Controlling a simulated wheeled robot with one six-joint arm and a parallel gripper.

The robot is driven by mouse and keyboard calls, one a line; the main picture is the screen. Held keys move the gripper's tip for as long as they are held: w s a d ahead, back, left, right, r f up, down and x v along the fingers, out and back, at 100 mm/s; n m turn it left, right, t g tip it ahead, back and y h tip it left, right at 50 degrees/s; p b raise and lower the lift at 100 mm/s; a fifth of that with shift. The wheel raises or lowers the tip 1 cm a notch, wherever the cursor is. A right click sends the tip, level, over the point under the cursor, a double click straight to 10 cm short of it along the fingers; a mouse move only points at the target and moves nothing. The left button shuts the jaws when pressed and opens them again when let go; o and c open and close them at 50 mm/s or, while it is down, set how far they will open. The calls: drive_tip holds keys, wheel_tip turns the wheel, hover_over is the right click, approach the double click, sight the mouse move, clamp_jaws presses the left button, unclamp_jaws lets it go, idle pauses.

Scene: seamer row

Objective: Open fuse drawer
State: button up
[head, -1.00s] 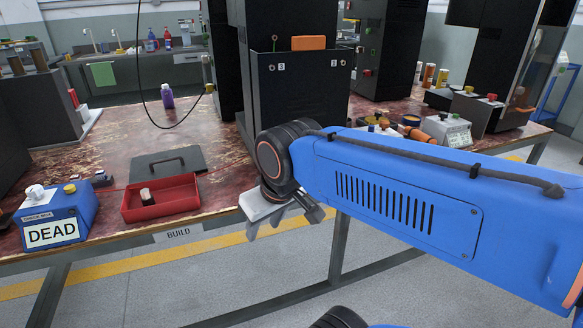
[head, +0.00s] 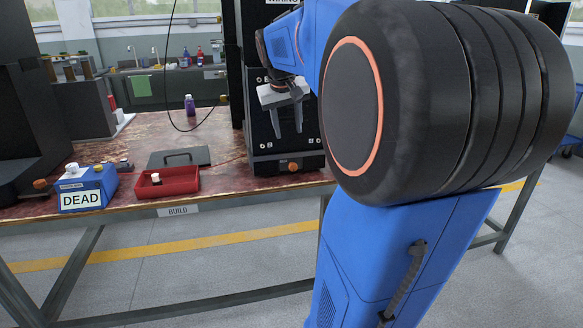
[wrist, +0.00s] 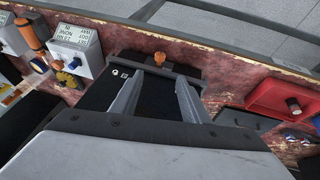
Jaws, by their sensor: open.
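A black cabinet (head: 262,125) stands on the bench, with a dark drawer-like front (head: 270,168) low on it. I take this front for the fuse drawer; no label on it is readable. An orange knob (head: 293,166) sticks out from it, and the knob also shows in the wrist view (wrist: 160,58). I cannot tell whether the drawer is fully closed. My gripper (head: 287,133) is open and empty, pointing down in front of the cabinet face, above the knob. In the wrist view, the knob appears beyond and between my fingertips (wrist: 160,78), not touching them.
A red tray (head: 148,190) holding a small dark, white-topped piece lies left of the cabinet. A dark plate with a handle (head: 180,157) lies behind it. A blue box marked DEAD (head: 88,190) stands further left. A white box (wrist: 75,45) shows in the wrist view.

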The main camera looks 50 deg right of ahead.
sight(293, 164)
drive_tip(key=x, duration=1.7)
drive_tip(key=shift+d+f, duration=0.1)
drive_tip(key=shift+f, duration=0.05)
